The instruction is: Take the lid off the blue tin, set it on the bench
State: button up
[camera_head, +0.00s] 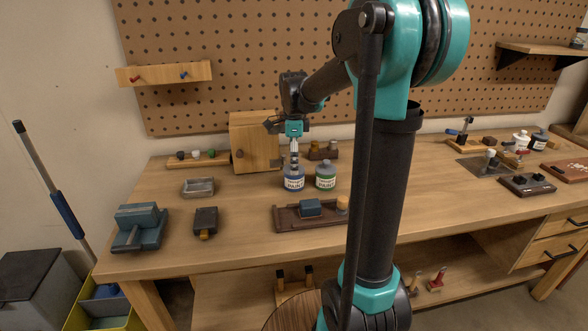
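The blue tin (293,182) is a small round container with a white label, upright on the bench (250,210) near its middle. My gripper (294,157) points straight down, directly over the blue tin, with its fingertips at or just above the tin's top. The fingers look close together, but they are too small to tell whether they are open or shut on the lid. The lid is not clearly distinguishable from the fingertips.
A green tin (325,176) stands close to the right of the blue one. A wooden box (250,142) is behind to the left. A brown tray (290,216) with a blue block (311,208) lies in front. Bare bench lies left of the blue tin.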

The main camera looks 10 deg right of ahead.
jog(key=shift+f, duration=0.25)
jog(key=c, duration=1.5)
jog(key=shift+c, duration=0.3)
